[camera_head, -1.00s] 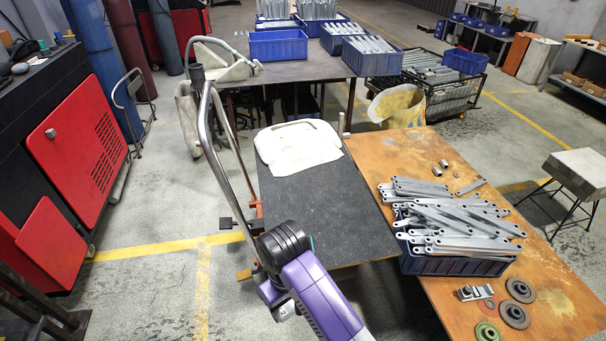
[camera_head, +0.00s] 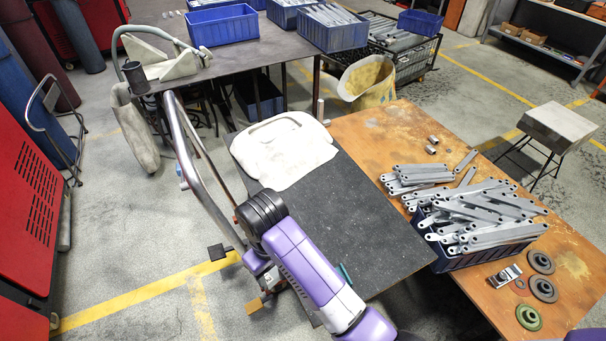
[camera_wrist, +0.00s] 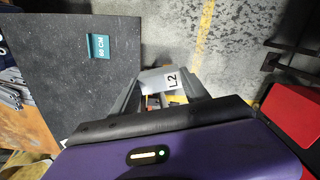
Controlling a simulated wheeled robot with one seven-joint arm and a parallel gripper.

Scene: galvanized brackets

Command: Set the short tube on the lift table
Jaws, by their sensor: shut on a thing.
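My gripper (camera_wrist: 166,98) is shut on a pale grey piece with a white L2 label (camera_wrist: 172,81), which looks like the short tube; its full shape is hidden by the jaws. The held piece shows to the side of that top, over floor and the table's side fittings.
A white molded sheet (camera_head: 284,150) covers the far part of the lift table; the near part is bare. A bent metal handle (camera_head: 196,172) rises on its left. The orange bench (camera_head: 375,128) holds a blue bin (camera_head: 470,258) of brackets, two small tubes (camera_head: 431,145) and discs.

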